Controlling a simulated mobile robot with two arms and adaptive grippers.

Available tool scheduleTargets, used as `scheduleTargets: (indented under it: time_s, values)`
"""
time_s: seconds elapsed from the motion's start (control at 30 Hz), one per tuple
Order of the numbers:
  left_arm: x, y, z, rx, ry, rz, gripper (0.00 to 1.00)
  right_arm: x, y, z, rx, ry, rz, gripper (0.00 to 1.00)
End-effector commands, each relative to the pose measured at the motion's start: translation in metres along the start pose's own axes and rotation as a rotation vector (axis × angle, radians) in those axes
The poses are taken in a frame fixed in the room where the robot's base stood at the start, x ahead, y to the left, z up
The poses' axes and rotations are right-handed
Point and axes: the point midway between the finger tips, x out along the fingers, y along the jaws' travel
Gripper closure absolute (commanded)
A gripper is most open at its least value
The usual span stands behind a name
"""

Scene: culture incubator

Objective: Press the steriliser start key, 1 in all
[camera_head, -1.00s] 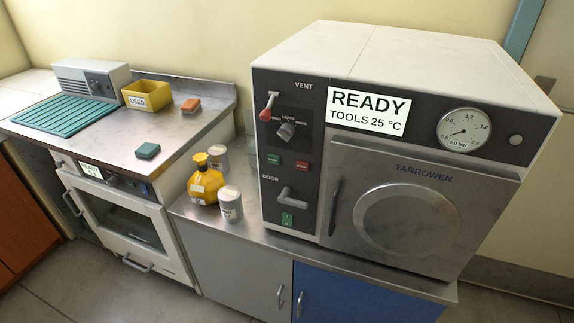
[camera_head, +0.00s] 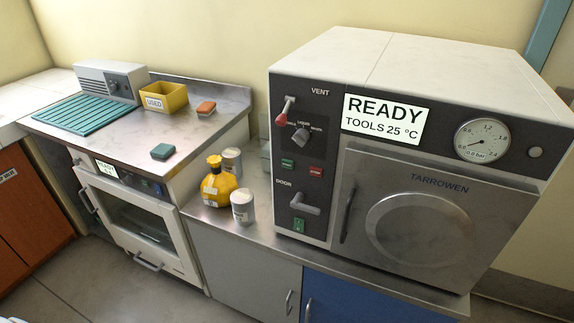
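The steriliser (camera_head: 440,110) is the large white and grey cabinet marked TARROWEN, at the right on a metal counter. Its display (camera_head: 384,119) reads READY, TOOLS 25 °C. On its dark panel are a small green key (camera_head: 288,163) and a red key (camera_head: 316,171) side by side; their lettering is too small to read surely. The round door (camera_head: 420,225) looks shut. Above the keys are a red-tipped vent lever (camera_head: 284,112) and a selector knob (camera_head: 301,134). Below them is the door handle (camera_head: 305,203). The gauge (camera_head: 482,140) reads near zero. Neither gripper is in view.
A yellow bottle (camera_head: 218,184) and two pale jars (camera_head: 243,207) stand left of the steriliser. The left bench (camera_head: 130,140) holds a yellow USED bin (camera_head: 164,97), orange and teal blocks and a teal ribbed mat (camera_head: 83,115). Floor is clear in front.

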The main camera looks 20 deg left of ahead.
Motion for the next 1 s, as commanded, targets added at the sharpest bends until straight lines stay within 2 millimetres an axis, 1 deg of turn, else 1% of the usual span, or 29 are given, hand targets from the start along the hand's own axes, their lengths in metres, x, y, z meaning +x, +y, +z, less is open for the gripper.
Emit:
scheduleTargets:
  time_s: [0.03, 0.4, 0.47, 1.0]
  values:
    - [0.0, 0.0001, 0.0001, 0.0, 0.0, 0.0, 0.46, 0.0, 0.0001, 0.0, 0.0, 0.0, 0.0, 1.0]
    - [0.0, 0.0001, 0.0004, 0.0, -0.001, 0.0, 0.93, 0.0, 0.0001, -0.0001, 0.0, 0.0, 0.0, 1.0]
    - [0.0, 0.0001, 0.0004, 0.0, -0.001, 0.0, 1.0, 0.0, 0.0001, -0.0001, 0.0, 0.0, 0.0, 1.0]
    - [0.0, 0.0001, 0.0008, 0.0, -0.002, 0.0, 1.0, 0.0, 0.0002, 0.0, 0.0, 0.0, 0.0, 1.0]
